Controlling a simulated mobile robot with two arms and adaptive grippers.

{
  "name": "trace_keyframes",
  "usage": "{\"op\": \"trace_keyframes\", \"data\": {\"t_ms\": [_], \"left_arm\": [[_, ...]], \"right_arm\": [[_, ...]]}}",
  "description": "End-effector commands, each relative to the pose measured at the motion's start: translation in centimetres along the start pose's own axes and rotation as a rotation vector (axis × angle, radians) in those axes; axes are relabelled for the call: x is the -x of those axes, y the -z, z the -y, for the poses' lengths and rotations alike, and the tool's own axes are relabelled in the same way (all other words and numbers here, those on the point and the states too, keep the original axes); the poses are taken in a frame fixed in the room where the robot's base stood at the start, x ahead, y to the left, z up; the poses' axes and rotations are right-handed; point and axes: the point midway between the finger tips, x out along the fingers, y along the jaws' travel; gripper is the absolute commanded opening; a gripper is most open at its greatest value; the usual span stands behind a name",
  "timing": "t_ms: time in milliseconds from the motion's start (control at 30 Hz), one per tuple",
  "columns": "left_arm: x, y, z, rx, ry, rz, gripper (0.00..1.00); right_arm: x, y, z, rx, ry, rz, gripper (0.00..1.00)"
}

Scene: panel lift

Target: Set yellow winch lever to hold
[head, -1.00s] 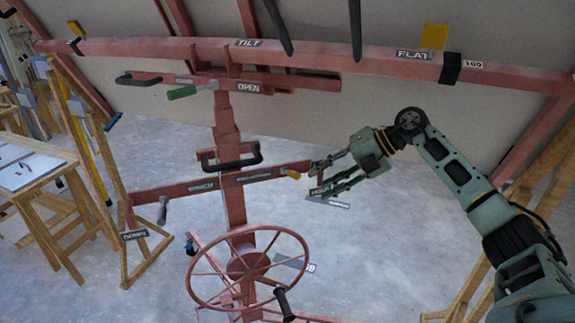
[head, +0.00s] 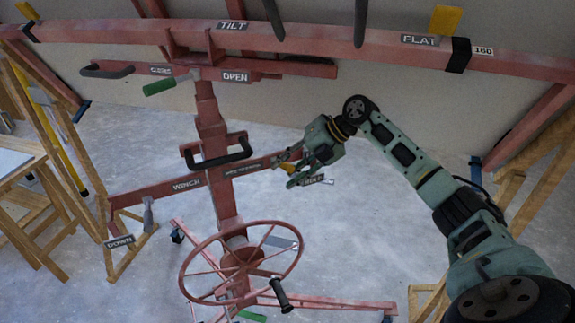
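The yellow winch lever (head: 283,166) is a small yellow handle at the right end of the red winch bar (head: 150,193), which carries a WINCH label (head: 187,184). My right gripper (head: 290,170) is at this lever, with its fingers apart and the lever's yellow part showing near the fingertips. I cannot tell whether they touch it. A label plate (head: 318,181) beside the gripper is partly hidden, so its word is hard to read. A DOWN label (head: 119,242) hangs at the bar's left end. My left gripper is not in view.
A red handwheel (head: 240,262) with a black knob stands below the bar. A black handle (head: 218,158) sits on the column, and a green-gripped lever (head: 160,86) is above. The red tilt beam (head: 320,42) crosses the top. A wooden stand (head: 25,205) is at left.

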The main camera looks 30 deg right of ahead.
Motion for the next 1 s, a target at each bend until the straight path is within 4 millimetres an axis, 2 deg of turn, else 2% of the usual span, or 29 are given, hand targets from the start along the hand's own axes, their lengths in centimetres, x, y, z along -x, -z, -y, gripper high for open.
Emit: {"op": "trace_keyframes", "data": {"t_ms": [33,167,233,500,633,1000], "left_arm": [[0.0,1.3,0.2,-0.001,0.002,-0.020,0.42],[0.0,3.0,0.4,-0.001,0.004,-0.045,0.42],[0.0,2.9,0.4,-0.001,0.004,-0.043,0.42],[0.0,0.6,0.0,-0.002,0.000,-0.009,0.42],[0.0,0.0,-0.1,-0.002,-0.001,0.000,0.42],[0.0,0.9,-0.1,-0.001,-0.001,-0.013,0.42]], "right_arm": [[-0.1,0.0,0.0,0.000,0.000,0.000,0.36],[-0.1,0.0,0.1,0.000,0.000,0.000,0.36],[-0.1,0.0,0.1,0.000,0.000,0.000,0.36],[-0.1,0.0,0.0,0.000,0.000,0.000,0.13],[-0.1,0.0,0.0,0.000,0.000,0.000,0.01],[-0.1,0.0,0.0,0.002,-0.001,-0.001,0.00]]}}
